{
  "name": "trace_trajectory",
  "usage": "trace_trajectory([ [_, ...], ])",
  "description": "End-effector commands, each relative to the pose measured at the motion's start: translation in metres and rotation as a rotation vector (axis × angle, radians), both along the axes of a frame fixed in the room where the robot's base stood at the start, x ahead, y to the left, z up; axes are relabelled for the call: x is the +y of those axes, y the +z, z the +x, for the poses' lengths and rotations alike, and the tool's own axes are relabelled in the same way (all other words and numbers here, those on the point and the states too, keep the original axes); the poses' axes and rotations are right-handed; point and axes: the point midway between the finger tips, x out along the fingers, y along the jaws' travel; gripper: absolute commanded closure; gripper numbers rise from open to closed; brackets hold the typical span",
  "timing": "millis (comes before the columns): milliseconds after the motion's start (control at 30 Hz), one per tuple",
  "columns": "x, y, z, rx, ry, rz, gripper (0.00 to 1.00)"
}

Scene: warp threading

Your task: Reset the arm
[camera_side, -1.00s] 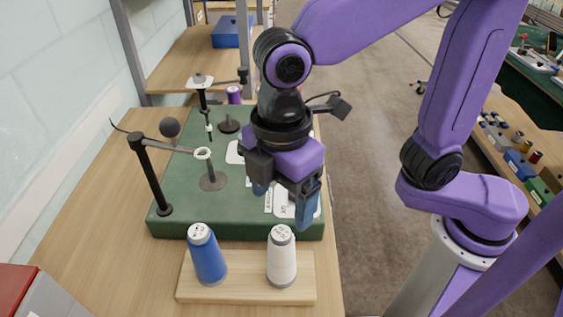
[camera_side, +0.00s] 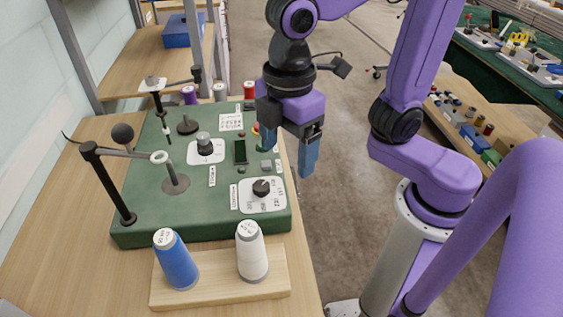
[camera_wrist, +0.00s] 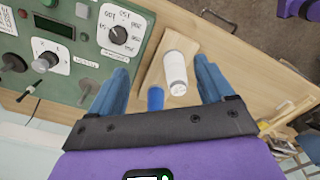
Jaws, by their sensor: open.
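My gripper (camera_side: 289,150) is open and empty, its blue fingers pointing down. In the side view it hangs above the right edge of the green machine base (camera_side: 140,215). A blue thread cone (camera_side: 176,262) and a white thread cone (camera_side: 252,252) stand upright on a wooden block (camera_side: 220,286) in front of the base, apart from my gripper. In the wrist view, the white cone (camera_wrist: 175,72) and part of the blue cone (camera_wrist: 155,97) show between the open fingers, at a distance below them.
The base carries a black post with a ringed arm (camera_side: 110,185), a knob panel (camera_side: 262,193) and another thread stand (camera_side: 158,105). Several spools (camera_side: 220,92) stand behind it. A shelf frame (camera_side: 75,55) rises at the back left.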

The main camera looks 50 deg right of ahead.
Motion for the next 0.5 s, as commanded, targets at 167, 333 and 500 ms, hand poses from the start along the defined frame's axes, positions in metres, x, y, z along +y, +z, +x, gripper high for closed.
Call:
trace_trajectory([
  [167,-0.045,-0.019,-0.015,0.000,-0.084,0.003,0.19],
  [333,-0.084,-0.036,-0.035,-0.001,-0.162,0.008,0.19],
  [500,-0.114,-0.050,-0.057,-0.001,-0.227,0.014,0.19],
])
